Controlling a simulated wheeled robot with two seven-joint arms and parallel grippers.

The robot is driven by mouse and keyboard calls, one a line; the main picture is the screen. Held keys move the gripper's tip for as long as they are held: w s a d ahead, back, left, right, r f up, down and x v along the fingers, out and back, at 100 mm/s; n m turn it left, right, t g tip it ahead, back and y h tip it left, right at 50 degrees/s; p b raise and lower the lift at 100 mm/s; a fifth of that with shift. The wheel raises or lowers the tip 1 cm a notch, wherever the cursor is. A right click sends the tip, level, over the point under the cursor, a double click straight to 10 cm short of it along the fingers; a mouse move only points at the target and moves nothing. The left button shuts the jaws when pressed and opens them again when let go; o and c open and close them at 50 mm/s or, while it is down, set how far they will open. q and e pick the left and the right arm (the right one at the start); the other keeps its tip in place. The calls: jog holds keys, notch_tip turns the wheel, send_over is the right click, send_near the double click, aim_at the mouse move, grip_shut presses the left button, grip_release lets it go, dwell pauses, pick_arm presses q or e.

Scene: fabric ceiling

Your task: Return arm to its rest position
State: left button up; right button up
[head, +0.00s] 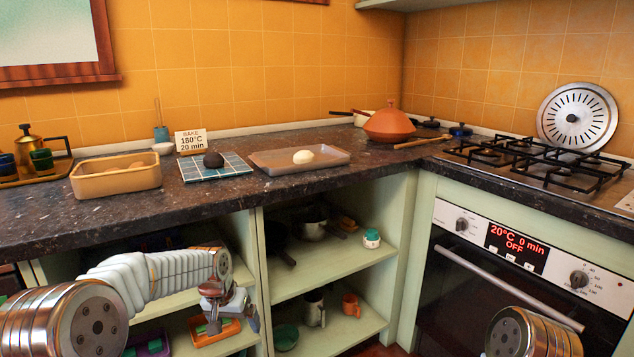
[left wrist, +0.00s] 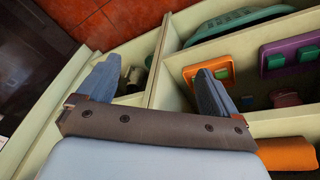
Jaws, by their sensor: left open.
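My left arm comes in from the left in the head view, below the counter's front edge and in front of the open shelves. My left gripper (head: 228,322) points down, with nothing between its fingers. In the left wrist view the two fingers of my left gripper (left wrist: 158,88) stand wide apart, with a shelf divider and shelf edges beyond them. Only a rounded metal part of my right arm shows at the bottom right of the head view; my right gripper is out of view.
The dark counter (head: 220,202) runs just above my left arm. It bears a tan bin (head: 117,178), a tray (head: 262,163) with a pale lump and an orange pot (head: 388,125). The open shelves (head: 338,262) hold pots and cups. The oven (head: 505,275) is at right.

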pick_arm(q)
jog(key=s+d+f, duration=0.1)
jog(key=s+f, duration=0.2)
jog(key=f, duration=0.3)
jog(key=s+d+f, duration=0.2)
jog(key=s+f, duration=0.1)
jog(key=f, duration=0.4)
jog(key=s+d+f+n+g+h, duration=0.1)
jog(key=s+d+f, duration=0.1)
jog(key=s+f, duration=0.5)
jog(key=s+d+f+n+g+h, duration=0.1)
jog(key=s+d+f, duration=0.2)
jog(key=s+f, duration=0.5)
jog(key=s, duration=0.8)
jog(key=shift+s+d+n+h, duration=0.2)
jog(key=shift+n+h, duration=0.2)
